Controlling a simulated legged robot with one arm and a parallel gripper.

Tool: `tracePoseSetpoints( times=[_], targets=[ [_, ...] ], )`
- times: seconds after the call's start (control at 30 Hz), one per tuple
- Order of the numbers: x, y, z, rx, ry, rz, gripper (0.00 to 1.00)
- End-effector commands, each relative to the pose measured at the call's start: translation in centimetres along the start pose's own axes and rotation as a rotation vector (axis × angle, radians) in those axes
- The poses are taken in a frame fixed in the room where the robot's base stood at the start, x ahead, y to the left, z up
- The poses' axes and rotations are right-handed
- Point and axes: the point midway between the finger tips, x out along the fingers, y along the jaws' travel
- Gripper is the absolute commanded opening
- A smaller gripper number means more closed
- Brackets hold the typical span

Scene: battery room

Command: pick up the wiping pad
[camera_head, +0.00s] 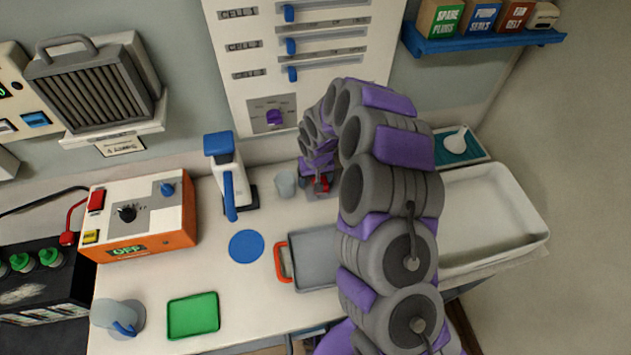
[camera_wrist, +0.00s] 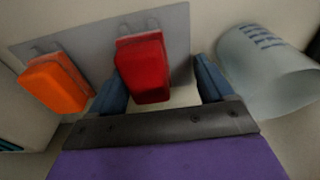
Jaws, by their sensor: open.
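A red block (camera_wrist: 143,70), which may be the wiping pad, stands against a pale grey plate (camera_wrist: 183,32) in the wrist view. My gripper (camera_wrist: 160,90) is open, with a blue finger to each side of the red block. Whether either finger touches it is unclear. An orange block (camera_wrist: 55,83) of similar shape is beside it, outside the fingers. In the head view the red block (camera_head: 322,184) shows only partly under my gripper (camera_head: 318,181), near the back of the counter, and my arm hides the orange one.
A clear graduated cup (camera_head: 286,184) stands close to my gripper; it also shows in the wrist view (camera_wrist: 262,72). A grey tray with an orange handle (camera_head: 313,262) and a white basin (camera_head: 541,218) are nearer and right.

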Motion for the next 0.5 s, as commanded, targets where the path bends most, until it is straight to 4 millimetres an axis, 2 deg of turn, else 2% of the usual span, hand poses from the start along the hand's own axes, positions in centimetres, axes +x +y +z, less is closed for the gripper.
tracePoseSetpoints(
  times=[0.07,0.23,0.5],
  targets=[
    [-0.09,0.35,0.10,0.002,0.000,-0.003,0.79],
    [-0.14,0.67,0.19,0.003,0.001,-0.007,0.63],
    [0.01,-0.08,-0.02,0.000,-0.002,0.001,0.37]
  ],
)
